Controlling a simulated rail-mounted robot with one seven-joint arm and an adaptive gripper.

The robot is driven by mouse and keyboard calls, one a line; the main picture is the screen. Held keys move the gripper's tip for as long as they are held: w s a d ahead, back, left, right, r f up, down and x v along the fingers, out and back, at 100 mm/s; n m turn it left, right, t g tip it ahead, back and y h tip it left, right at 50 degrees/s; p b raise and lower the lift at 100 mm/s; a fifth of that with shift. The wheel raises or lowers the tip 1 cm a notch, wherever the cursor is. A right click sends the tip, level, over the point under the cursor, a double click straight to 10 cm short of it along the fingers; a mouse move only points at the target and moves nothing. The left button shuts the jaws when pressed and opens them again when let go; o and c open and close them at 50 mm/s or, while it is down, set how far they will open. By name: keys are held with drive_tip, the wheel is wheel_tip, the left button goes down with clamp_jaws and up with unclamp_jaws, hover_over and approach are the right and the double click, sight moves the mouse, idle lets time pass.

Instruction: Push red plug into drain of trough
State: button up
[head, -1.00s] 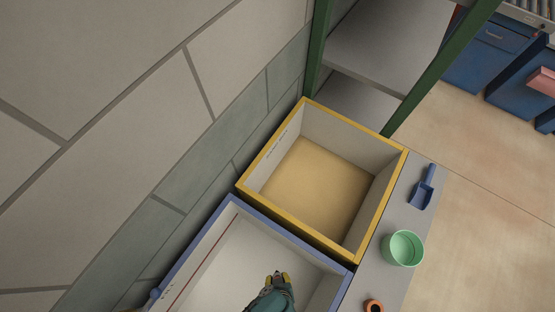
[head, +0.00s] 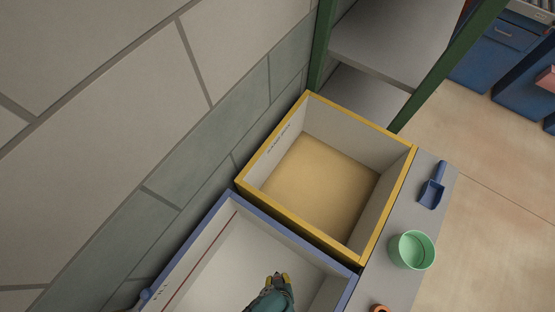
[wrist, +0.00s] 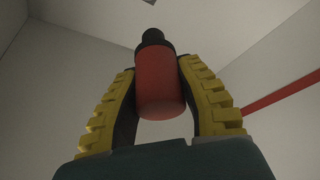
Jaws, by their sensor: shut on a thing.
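My gripper (head: 277,278) is inside the blue-rimmed trough (head: 293,240) at the bottom of the head view. In the wrist view my gripper (wrist: 166,90) has its yellow-padded fingers shut on the red plug (wrist: 160,88), a red cylinder with a black end (wrist: 153,37) pointing away from the palm. The trough's pale walls and its red line (wrist: 285,93) show behind the plug. The drain is not visible in either view. In the head view the plug is too small or hidden to make out.
A yellow-rimmed trough (head: 378,230) with a tan bottom adjoins the blue one. On the grey ledge to the right are a blue scoop (head: 431,192), a green cup (head: 412,250) and an orange ring-shaped object (head: 379,308). A block wall (head: 130,150) stands left.

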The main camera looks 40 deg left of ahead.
drive_tip(key=shift+f+b, duration=6.05)
drive_tip(key=shift+f, duration=1.25)
drive_tip(key=o, duration=1)
